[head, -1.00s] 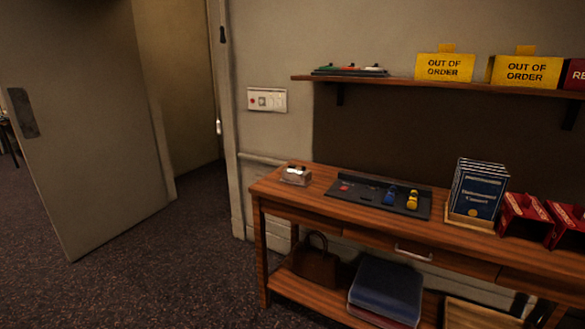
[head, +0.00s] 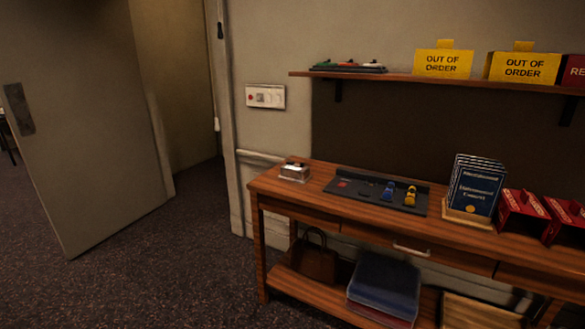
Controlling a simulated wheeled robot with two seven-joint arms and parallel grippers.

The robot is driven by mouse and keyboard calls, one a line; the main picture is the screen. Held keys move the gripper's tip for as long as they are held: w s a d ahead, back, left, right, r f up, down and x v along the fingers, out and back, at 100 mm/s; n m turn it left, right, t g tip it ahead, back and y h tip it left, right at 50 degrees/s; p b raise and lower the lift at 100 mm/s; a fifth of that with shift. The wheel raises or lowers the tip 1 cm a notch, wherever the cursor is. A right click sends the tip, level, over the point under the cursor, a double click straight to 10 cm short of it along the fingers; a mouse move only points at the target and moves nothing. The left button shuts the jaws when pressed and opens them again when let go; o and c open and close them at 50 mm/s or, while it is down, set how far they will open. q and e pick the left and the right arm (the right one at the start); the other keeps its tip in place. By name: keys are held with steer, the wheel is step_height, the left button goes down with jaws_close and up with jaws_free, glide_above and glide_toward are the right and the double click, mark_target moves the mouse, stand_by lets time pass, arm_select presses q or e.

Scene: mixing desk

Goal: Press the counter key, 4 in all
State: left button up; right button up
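A small silver-and-white box-shaped device (head: 295,172) sits at the left end of the wooden desk; it may be the counter, but its key is too small to make out. To its right lies a dark control panel (head: 345,197) with a red button (head: 343,184), a blue knob or lever (head: 389,191) and a yellow one (head: 410,196). Neither of my grippers shows in the head view, and nothing touches the device or the panel.
Blue booklets (head: 474,188) and red holders (head: 520,213) stand right. A wall shelf (head: 400,77) hangs above. Carpet (head: 185,270) is clear at left, beside an open door (head: 75,120).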

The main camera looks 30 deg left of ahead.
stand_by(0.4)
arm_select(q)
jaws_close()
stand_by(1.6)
